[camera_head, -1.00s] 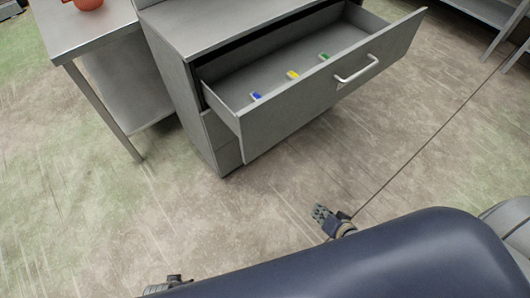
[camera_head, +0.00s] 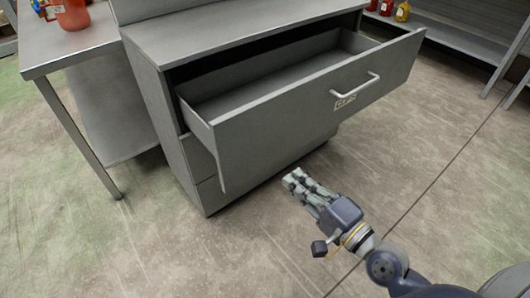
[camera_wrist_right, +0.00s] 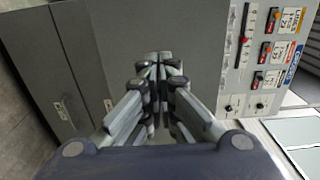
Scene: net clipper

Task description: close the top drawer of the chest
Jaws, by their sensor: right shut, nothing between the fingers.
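The top drawer (camera_head: 270,128) of the grey chest (camera_head: 170,130) is pulled well out. Its front carries a pale bar handle (camera_head: 356,88) with a small label below it. The part of its inside that shows looks bare; the floor behind the front panel is hidden. My right gripper (camera_head: 290,178) is shut and empty, in front of the chest and below the drawer front in the picture, apart from the handle. In the right wrist view the shut fingers (camera_wrist_right: 160,60) point towards grey panels. My left gripper is out of view.
A metal table (camera_head: 75,48) with a red-orange container (camera_head: 72,14) stands left of the chest. A shelf (camera_head: 450,35) with bottles is at the back right. Floor before the chest is clear. A panel with switches (camera_wrist_right: 262,60) shows in the right wrist view.

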